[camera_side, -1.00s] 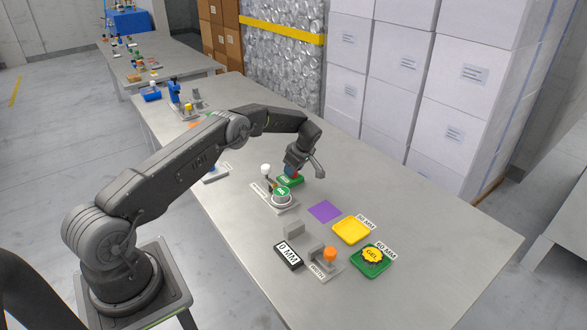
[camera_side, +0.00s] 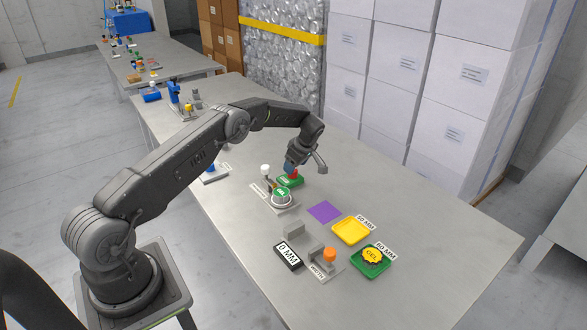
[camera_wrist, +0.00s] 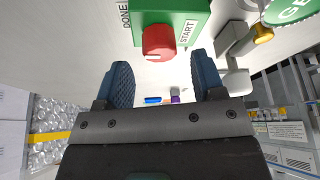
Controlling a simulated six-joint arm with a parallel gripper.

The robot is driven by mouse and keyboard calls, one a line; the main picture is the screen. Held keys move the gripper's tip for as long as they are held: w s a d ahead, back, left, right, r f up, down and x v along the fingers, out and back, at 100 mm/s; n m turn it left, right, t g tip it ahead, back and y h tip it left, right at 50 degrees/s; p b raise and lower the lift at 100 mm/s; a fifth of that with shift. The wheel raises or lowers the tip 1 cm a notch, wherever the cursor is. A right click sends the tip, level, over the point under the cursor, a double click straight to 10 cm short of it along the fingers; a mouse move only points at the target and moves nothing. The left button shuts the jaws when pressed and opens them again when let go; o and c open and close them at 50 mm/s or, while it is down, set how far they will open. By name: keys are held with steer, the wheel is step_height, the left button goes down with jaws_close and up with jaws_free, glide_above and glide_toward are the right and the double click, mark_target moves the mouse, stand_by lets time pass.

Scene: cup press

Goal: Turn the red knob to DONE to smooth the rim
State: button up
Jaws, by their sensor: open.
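The red knob (camera_wrist: 158,42) stands on a green block (camera_wrist: 182,14) in the wrist view, with the labels DONE and START on either side. A white mark on the knob lies across its near end. My gripper (camera_wrist: 160,80) is open, its two blue fingertips apart and the knob just beyond them, roughly centred between them. In the side view my gripper (camera_side: 295,168) is low over the green block (camera_side: 292,181), and the knob (camera_side: 294,173) shows partly beneath it. I cannot tell whether the fingers touch the knob.
A round green-topped piece (camera_side: 281,193) sits on a stand just left of the block. A purple square (camera_side: 325,211), yellow tray (camera_side: 351,230) and green tray (camera_side: 370,261) with a yellow GEL piece lie nearer the front. The table's right side is clear.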

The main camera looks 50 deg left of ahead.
steer(key=v, duration=1.1)
steer(key=shift+d+r, duration=0.15)
steer(key=shift+d, duration=0.05)
steer(key=s+d+r+m+t+h, duration=0.1)
steer(key=s+d+r+m, duration=0.35)
steer(key=r, duration=0.25)
steer(key=s+d+r+m+t, duration=0.2)
steer(key=s+d+r+m, duration=0.1)
steer(key=s+d+r, duration=0.3)
steer(key=s+d+r+m+t+h, duration=0.1)
steer(key=s+d+r+m, duration=0.25)
steer(key=r, duration=0.55)
steer(key=s+d+f+m+t+h, duration=0.1)
steer(key=s+d+m, duration=0.4)
steer(key=s, duration=0.7)
steer(key=s+d+f+m+t+h, duration=0.1)
steer(key=s+d+m, duration=0.4)
steer(key=s, duration=0.6)
steer(key=shift+s+f+t, duration=0.35)
steer(key=shift+t, duration=0.05)
